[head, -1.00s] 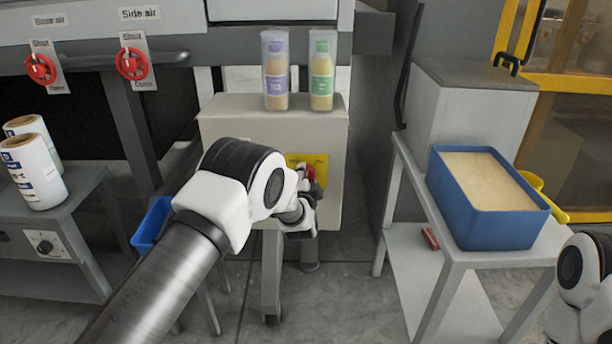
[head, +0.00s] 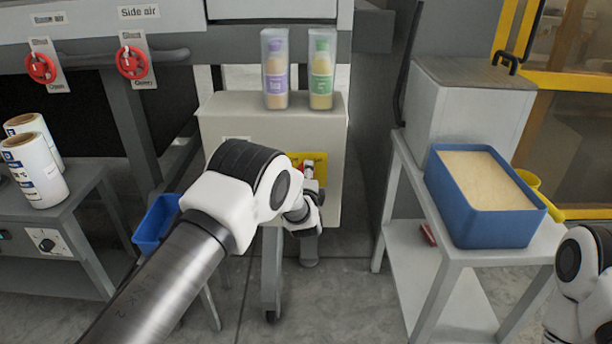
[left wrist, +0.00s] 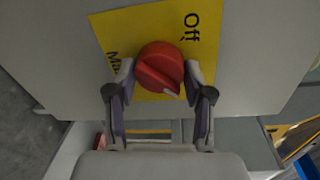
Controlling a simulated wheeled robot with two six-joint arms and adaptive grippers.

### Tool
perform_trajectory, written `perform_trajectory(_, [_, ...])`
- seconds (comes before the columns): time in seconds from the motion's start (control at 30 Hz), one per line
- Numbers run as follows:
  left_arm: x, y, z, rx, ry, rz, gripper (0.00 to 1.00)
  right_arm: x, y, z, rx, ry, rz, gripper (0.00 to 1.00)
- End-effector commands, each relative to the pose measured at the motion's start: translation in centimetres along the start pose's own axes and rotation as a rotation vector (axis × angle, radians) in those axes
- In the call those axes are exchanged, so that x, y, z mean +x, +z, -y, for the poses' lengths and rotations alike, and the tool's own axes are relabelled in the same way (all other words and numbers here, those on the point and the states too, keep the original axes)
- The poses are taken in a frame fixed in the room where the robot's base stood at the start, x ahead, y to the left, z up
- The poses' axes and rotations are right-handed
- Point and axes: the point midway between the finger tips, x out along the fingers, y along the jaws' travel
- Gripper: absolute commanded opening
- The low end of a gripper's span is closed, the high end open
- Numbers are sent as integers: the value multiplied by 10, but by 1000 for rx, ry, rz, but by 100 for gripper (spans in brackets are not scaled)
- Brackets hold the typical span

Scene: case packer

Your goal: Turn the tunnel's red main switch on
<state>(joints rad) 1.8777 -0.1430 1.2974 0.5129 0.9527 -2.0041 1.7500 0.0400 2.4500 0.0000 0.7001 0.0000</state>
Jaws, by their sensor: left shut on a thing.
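The red main switch (left wrist: 158,70) is a round knob with a raised grip bar on a yellow plate (left wrist: 113,35). In the left wrist view "Off" stands at the plate's upper right, and a partly hidden word starting "Ma" at its left. The knob's white mark points to the lower right in that view, away from "Off". My left gripper (left wrist: 159,85) is shut on the knob, one finger on each side. In the head view the plate (head: 318,160) shows on the beige cabinet's front, and my wrist and gripper (head: 308,178) hide most of the knob.
Two bottles (head: 274,70) (head: 321,72) stand on the beige cabinet (head: 225,115). A blue bin (head: 500,232) sits on a table at right. Label rolls (head: 35,168) stand on a table at left. Two red valve handles (head: 131,62) are at upper left.

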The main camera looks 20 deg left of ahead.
Motion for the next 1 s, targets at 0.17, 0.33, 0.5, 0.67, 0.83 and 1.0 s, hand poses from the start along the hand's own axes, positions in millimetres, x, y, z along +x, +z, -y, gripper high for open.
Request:
perform_trajectory(0.17, [0, 0, 2, 13, -3, 0, 17, 0, 0, 0, 0, 0, 0, 40])
perform_trajectory(0.33, [0, 0, 2, 13, -3, 0, 17, 0, 0, 0, 0, 0, 0, 40])
perform_trajectory(0.5, [0, 0, 1, 12, -2, 0, 77, 0, 0, 0, 0, 0, 0, 40])
perform_trajectory(0.67, [0, 0, 1, 11, -1, 0, 77, 0, 0, 0, 0, 0, 0, 40])
perform_trajectory(0.83, [-1, 0, 0, 11, 0, 0, 77, 0, 0, 0, 0, 0, 0, 40])
perform_trajectory(1.0, [-19, -1, 0, 13, 1, -1, 77, 0, 0, 0, 0, 0, 0, 40])
